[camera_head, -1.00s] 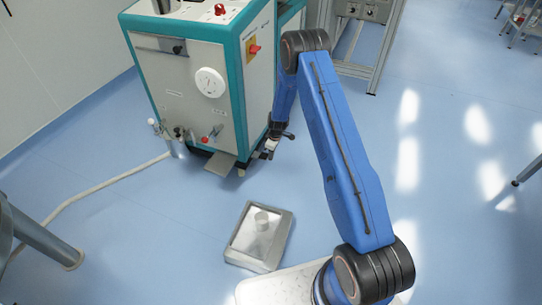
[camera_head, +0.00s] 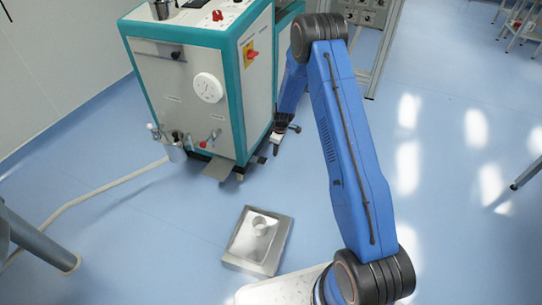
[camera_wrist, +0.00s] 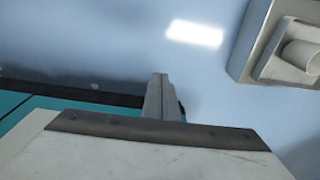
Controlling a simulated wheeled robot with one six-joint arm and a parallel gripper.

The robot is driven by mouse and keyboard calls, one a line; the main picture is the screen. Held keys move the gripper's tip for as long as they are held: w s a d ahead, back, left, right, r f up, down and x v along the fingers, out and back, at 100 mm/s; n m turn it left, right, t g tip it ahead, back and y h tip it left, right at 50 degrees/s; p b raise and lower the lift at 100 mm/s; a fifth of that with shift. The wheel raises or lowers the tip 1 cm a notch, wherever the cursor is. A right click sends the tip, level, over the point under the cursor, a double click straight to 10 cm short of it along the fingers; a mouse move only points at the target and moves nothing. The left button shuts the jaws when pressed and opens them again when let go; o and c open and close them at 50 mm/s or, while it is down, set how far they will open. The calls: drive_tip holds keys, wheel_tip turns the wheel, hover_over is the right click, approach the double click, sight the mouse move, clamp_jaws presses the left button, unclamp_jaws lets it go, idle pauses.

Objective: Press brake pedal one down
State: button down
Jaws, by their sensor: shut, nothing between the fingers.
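The machine (camera_head: 205,100) is a teal-framed cabinet with a pale front. A flat grey plate (camera_head: 213,175) juts out low at its front. Small dark parts (camera_head: 240,173) show at the base by the right corner. I cannot tell which of these is brake pedal one. My gripper (camera_head: 276,151) hangs low beside the machine's right side, near the base, with a small gap showing. In the wrist view its fingers (camera_wrist: 160,80) are together and empty. The machine's teal edge and dark base strip (camera_wrist: 75,92) lie at the left there. A small dark bit beside the fingers is mostly hidden.
A square metal tray (camera_head: 236,262) with a short cylinder lies on the floor in front of the machine; it also shows in the wrist view (camera_wrist: 246,52). A pale hose (camera_head: 105,188) runs left. A metal rack (camera_head: 370,50) stands behind my arm.

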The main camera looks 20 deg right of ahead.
drive_tip(key=shift+s+d+r, duration=0.45)
drive_tip(key=shift+d+r, duration=0.05)
drive_tip(key=shift+r, duration=0.25)
drive_tip(key=shift+s+d+r, duration=0.4)
drive_tip(key=shift+d+r, duration=0.05)
drive_tip(key=shift+r, duration=0.25)
drive_tip(key=shift+r, duration=0.1)
drive_tip(key=s+r+m+t, duration=0.15)
drive_tip(key=s+r, duration=0.45)
drive_tip(key=r, duration=0.6)
drive_tip(key=s+a+r+m, duration=0.1)
drive_tip(key=s+r+m, duration=0.1)
drive_tip(key=s+r, duration=0.65)
drive_tip(key=s+r+m, duration=0.1)
drive_tip(key=s+r, duration=0.2)
drive_tip(key=r, duration=1.1)
drive_tip(key=s+r+m+t, duration=0.1)
drive_tip(key=s+r+m, duration=0.2)
drive_tip(key=s, duration=1.3)
drive_tip(key=s+r+m+t+h, duration=0.1)
drive_tip(key=s+r+m, duration=0.2)
drive_tip(key=s+r, duration=0.4)
drive_tip(key=s, duration=0.9)
drive_tip(key=shift+s+d+r, duration=0.25)
drive_tip(key=shift+d+r, duration=0.05)
drive_tip(key=shift+r, duration=0.1)
drive_tip(key=shift+t, duration=0.25)
